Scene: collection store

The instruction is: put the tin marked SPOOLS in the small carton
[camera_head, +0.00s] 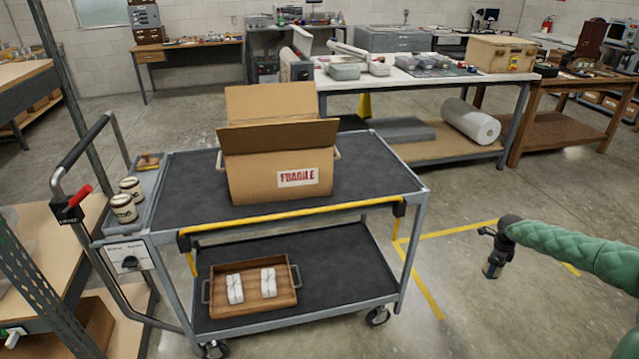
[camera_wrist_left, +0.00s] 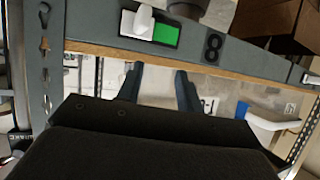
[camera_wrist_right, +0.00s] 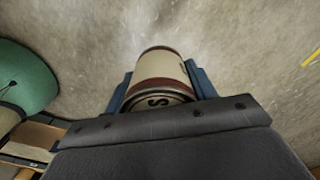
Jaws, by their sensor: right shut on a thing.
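My right gripper (camera_head: 494,258) hangs over the floor to the right of the cart, pointing down. In the right wrist view (camera_wrist_right: 160,90) it is shut on a cream tin (camera_wrist_right: 163,68) with a dark red band; a letter like S shows on its end, the rest of the marking cannot be read. A brown carton (camera_head: 245,178) with a FRAGILE label and raised flaps stands on the cart's top; its inside is hidden. My left gripper (camera_wrist_left: 160,92) is open and empty in the left wrist view, near a shelf edge. It is outside the head view.
The cart (camera_head: 375,185) has a yellow-barred front edge and free top space around the carton. Two cream tins (camera_head: 124,208) stand in its left side tray. A wooden tray (camera_head: 255,305) with two wrapped bundles sits below. A workbench (camera_head: 400,82) stands behind.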

